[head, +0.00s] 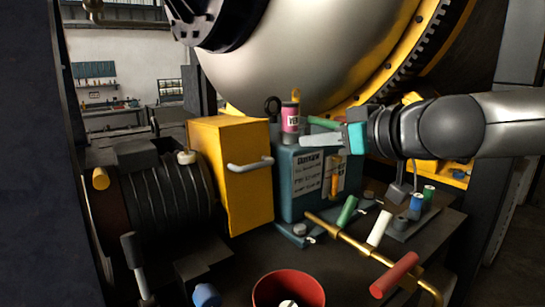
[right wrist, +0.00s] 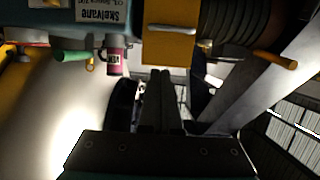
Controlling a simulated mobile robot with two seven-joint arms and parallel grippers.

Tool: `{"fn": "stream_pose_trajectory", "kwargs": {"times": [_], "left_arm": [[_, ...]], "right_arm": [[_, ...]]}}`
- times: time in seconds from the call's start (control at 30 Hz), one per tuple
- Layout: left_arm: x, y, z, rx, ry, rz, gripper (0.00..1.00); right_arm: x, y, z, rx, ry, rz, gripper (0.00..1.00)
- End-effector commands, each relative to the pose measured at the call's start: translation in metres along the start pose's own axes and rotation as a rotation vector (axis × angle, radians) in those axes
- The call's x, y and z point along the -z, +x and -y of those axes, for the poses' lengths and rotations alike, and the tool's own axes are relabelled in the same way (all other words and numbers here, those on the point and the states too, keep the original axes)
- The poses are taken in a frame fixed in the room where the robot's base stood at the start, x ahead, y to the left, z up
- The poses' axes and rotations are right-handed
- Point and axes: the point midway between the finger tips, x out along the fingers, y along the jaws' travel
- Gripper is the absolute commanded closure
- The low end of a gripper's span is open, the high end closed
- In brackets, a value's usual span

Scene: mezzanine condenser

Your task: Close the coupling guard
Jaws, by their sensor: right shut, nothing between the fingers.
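The coupling guard appears to be the yellow box-shaped cover (head: 236,190) with a pale grey bar handle (head: 250,164) on its front. It stands between the ribbed dark motor (head: 165,200) and the teal gearbox (head: 300,185). Any coupling behind it is hidden, and I cannot tell how far it is swung. My right gripper (head: 306,141) is shut and empty, in front of the gearbox top, right of the handle and apart from it. In the right wrist view, the yellow guard (right wrist: 168,48) and handle (right wrist: 172,28) appear upside down beyond the shut fingers (right wrist: 161,74). My left gripper is out of view.
A pink-labelled can (head: 290,118) stands on the gearbox. A brass pipe (head: 360,248) with coloured handles, including a red one (head: 394,274), crosses the front right. A red bucket (head: 288,289) stands at the bottom. A large metal drum (head: 290,60) fills the back.

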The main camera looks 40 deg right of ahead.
Motion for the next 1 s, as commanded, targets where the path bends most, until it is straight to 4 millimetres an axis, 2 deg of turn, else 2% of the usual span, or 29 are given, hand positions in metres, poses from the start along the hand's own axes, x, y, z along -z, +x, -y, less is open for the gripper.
{"fn": "stream_pose_trajectory", "kwargs": {"times": [0.43,0.83,1.0], "left_arm": [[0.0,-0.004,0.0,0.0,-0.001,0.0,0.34],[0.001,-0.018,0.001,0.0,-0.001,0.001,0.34],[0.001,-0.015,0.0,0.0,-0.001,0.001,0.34]], "right_arm": [[0.0,0.049,0.002,0.006,0.001,0.0,1.0],[0.001,0.097,0.002,0.005,0.0,0.001,1.0],[-0.016,0.113,0.002,0.005,-0.001,0.001,1.0]]}}
